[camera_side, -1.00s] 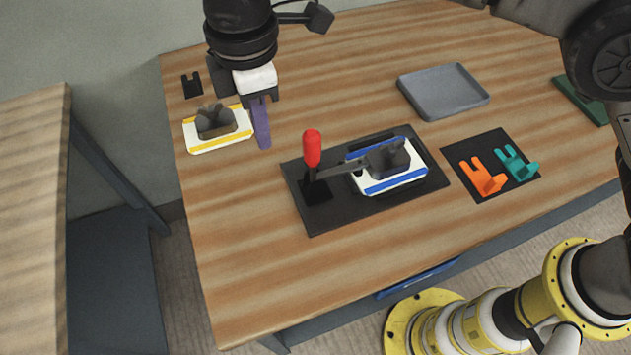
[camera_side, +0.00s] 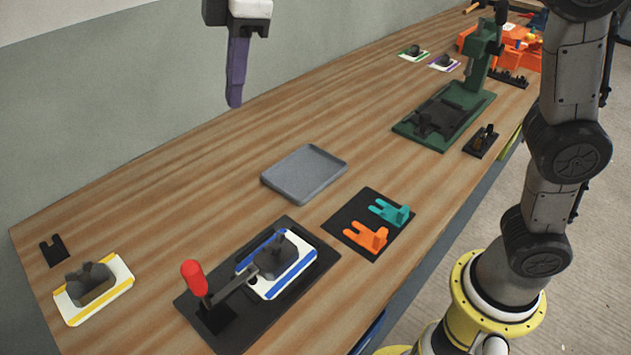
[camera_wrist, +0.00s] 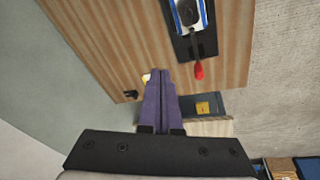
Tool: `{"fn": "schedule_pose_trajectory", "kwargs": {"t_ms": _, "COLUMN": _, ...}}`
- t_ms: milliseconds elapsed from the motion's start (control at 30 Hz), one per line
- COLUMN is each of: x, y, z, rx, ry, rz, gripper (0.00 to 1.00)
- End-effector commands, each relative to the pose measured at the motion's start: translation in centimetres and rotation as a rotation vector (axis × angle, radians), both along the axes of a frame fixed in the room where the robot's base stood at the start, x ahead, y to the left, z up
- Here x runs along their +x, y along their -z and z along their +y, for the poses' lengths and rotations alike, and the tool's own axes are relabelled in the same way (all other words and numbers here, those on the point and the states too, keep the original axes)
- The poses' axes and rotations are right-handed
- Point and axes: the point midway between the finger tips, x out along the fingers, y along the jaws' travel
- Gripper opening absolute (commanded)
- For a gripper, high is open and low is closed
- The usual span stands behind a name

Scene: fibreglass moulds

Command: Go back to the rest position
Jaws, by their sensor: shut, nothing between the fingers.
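My gripper (camera_side: 236,98) has purple fingers and hangs high above the bench, at the top of the side view. Its fingers are together and empty. In the wrist view the closed purple fingers (camera_wrist: 162,76) point over the bench edge. A yellow-and-white mould (camera_side: 93,287) with a grey block lies at the bench's left end, well apart from my gripper. A blue-and-white mould (camera_side: 297,271) sits in a black clamp fixture (camera_side: 193,331) with a red handle (camera_side: 193,278). The blue mould also shows in the wrist view (camera_wrist: 204,18).
A grey tray (camera_side: 304,173) lies mid-bench, empty. A black mat (camera_side: 341,222) holds an orange fork (camera_side: 366,238) and a teal fork (camera_side: 389,211). A green press (camera_side: 484,57) stands further back, with orange bins (camera_side: 515,50) behind it. The air around my gripper is clear.

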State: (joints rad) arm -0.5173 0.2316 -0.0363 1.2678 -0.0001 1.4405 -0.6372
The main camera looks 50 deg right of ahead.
Motion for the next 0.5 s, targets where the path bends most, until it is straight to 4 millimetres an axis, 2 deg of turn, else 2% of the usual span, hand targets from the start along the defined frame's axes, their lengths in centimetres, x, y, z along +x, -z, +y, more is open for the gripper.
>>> {"fn": "schedule_pose_trajectory", "kwargs": {"t_ms": 33, "x": -0.9, "y": -1.0, "z": -2.7, "rx": 0.015, "ry": 0.059, "rz": -0.019, "gripper": 0.0}}
{"fn": "schedule_pose_trajectory", "kwargs": {"t_ms": 233, "x": -5.5, "y": -2.3, "z": -10.9, "rx": 0.067, "ry": 0.284, "rz": -0.082, "gripper": 0.0}}
{"fn": "schedule_pose_trajectory", "kwargs": {"t_ms": 367, "x": -9.4, "y": -1.6, "z": -15.1, "rx": 0.101, "ry": 0.438, "rz": -0.12, "gripper": 0.0}}
{"fn": "schedule_pose_trajectory", "kwargs": {"t_ms": 500, "x": -13.8, "y": 0.6, "z": -18.6, "rx": 0.141, "ry": 0.612, "rz": -0.161, "gripper": 0.0}}
